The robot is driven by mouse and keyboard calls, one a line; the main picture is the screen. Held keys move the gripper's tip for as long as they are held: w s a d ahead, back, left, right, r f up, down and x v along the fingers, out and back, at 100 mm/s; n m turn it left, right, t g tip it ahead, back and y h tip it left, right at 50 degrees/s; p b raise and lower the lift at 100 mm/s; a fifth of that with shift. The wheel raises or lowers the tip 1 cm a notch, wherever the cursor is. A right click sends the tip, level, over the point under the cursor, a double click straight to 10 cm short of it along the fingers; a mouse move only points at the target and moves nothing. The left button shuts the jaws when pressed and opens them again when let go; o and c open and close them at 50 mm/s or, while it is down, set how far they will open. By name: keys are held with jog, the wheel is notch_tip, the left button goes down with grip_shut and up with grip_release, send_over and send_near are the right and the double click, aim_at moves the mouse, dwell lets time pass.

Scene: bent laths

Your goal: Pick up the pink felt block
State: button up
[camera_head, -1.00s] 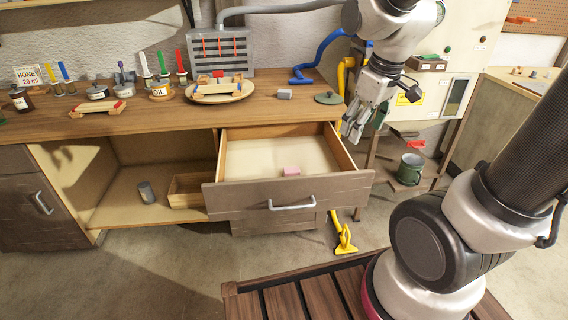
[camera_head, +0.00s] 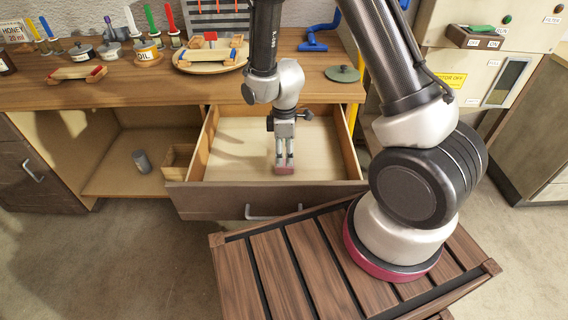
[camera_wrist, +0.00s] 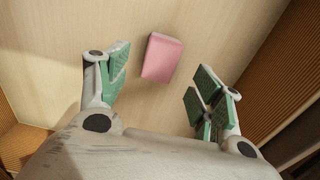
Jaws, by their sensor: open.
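The pink felt block (camera_wrist: 162,58) lies on the pale floor of the open drawer in the wrist view. In the head view a small part of the block (camera_head: 285,171) shows at the fingertips, near the drawer's front panel. My gripper (camera_wrist: 160,80) is open and empty, with its green-padded fingers apart. The block shows between the fingers and a little beyond them, nearer the left finger. In the head view my gripper (camera_head: 284,160) points down into the drawer above the block. I cannot tell how high it is above the drawer floor.
The open drawer (camera_head: 335,150) has wooden walls on its sides and a front panel. The worktop (camera_head: 130,90) behind holds a plate (camera_head: 212,62) and several small pots. A grey cylinder (camera_head: 141,161) stands in the open compartment to the left.

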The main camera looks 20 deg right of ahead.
aim_at(284, 166)
notch_tip(284, 166, down, 6)
jog(key=shift+r, duration=0.1)
jog(key=shift+c, duration=0.5)
jog(key=c, duration=0.8)
